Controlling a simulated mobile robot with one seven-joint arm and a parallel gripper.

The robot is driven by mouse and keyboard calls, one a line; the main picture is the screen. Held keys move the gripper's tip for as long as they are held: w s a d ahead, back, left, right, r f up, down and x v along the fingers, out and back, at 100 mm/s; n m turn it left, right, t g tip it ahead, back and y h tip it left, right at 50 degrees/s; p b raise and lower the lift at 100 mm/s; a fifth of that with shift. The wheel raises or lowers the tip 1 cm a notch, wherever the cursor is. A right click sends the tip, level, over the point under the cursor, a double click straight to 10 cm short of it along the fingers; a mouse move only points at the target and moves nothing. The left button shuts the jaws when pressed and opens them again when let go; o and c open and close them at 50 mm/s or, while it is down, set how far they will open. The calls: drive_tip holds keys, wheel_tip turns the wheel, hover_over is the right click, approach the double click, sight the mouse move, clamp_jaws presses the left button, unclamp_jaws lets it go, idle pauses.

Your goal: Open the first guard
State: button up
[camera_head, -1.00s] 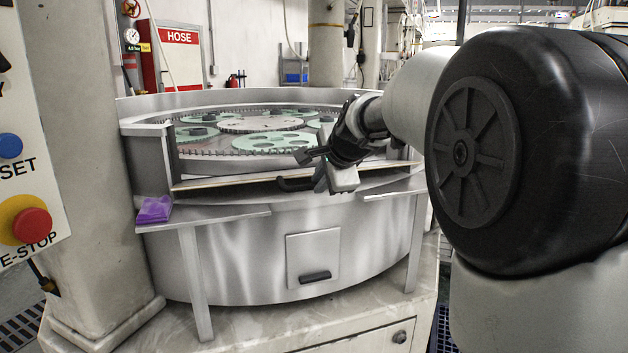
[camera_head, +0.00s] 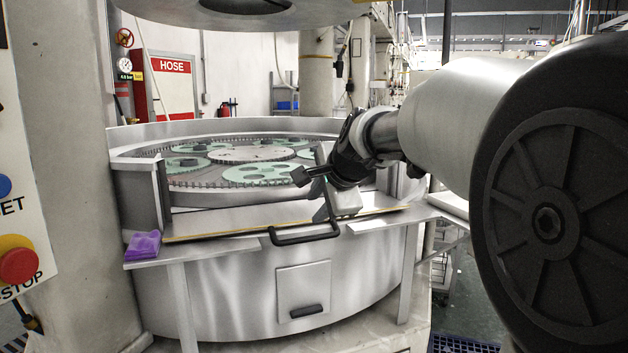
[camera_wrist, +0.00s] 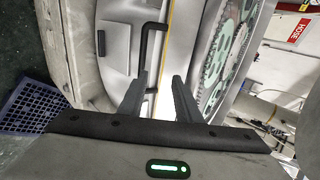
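The first guard (camera_head: 240,220) is a pale metal panel with a yellow edge at the front opening of the round lapping machine. It lies tilted down towards the front, and the opening above it is clear. Its black bar handle (camera_head: 290,242) sits at the front edge. The handle also shows in the wrist view (camera_wrist: 144,55), close to the fingertips. My gripper (camera_head: 312,183) is over the right half of the guard, above the handle. In the wrist view its two fingers (camera_wrist: 160,80) are apart, with no clear grip on anything; contact with the handle cannot be told.
A purple cloth (camera_head: 143,244) lies on the left front ledge. Green carrier discs (camera_head: 255,173) lie inside the machine. A control panel with a red E-stop (camera_head: 18,266) stands close at left. A small hatch (camera_head: 303,285) is below the guard. Open floor shows at right.

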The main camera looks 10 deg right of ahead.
drive_tip(key=p+v, duration=0.2)
drive_tip(key=v, duration=0.9)
drive_tip(key=shift+r, duration=0.1)
drive_tip(key=shift+c, duration=0.3)
